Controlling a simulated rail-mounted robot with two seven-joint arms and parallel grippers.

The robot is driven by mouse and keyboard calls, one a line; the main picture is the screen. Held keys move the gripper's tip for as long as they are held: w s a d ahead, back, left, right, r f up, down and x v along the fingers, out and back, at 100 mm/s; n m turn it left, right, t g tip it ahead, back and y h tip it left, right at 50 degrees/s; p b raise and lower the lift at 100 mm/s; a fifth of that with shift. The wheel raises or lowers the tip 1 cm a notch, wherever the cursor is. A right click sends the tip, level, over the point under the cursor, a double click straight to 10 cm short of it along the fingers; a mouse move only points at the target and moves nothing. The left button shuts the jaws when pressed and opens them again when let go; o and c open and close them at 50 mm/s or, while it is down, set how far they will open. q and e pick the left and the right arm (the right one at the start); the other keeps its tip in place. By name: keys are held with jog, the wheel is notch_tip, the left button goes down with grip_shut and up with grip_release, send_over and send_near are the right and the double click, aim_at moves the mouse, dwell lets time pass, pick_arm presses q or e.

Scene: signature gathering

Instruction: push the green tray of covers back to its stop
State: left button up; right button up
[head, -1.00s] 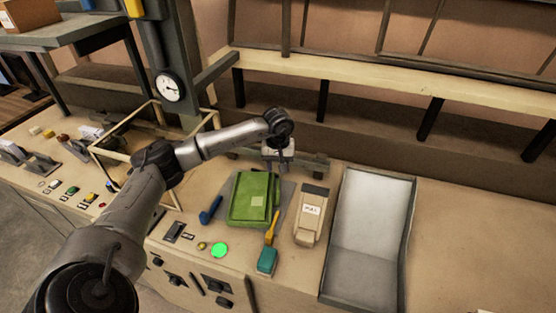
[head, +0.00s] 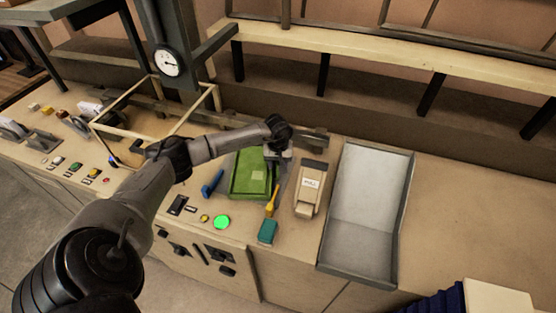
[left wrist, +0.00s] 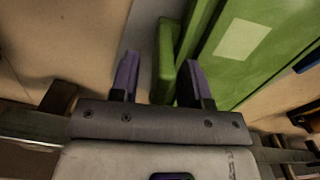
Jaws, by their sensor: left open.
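The green tray (head: 247,178) lies on the tan bench, with a pale label on its green top. In the left wrist view the green body (left wrist: 262,50) fills the upper right, and a narrow green edge piece reaches in between my fingers. My left gripper (head: 277,163) is over the tray's right side, pointing down. In the left wrist view its two purple-padded fingers (left wrist: 163,80) stand apart. I cannot tell whether they touch the green piece. My forearm and hand hide the tray's far edge. My right gripper is not in view.
A blue-handled tool (head: 212,183) lies left of the tray. A yellow-handled brush (head: 269,217), a beige dispenser (head: 311,187) and a large grey metal tray (head: 365,210) are to the right. A lit green button (head: 222,222) is in front. A wooden frame stands at the left.

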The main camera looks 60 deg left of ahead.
pick_arm(q)
grip_shut()
grip_release()
dwell(0.5)
notch_tip(320, 180, up, 14)
jog(key=shift+f+b, duration=0.1)
jog(key=shift+b, duration=0.85)
